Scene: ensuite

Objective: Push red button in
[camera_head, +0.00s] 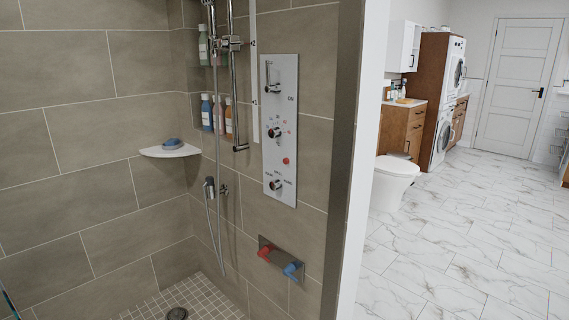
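A red button (286,161) sits on the lower right part of a tall silver shower panel (281,110) on the tiled wall. The panel also carries a lever at the top marked "ON", a round dial in the middle and a knob near the bottom. I cannot tell from this distance how far the button stands out. Neither of my grippers shows in the head view.
Below the panel are a red handle (265,253) and a blue handle (291,269). A shower rail (232,80) and hose hang left of it. A wall edge (350,150) stands right of the shower. The marble floor (465,250) beyond is clear.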

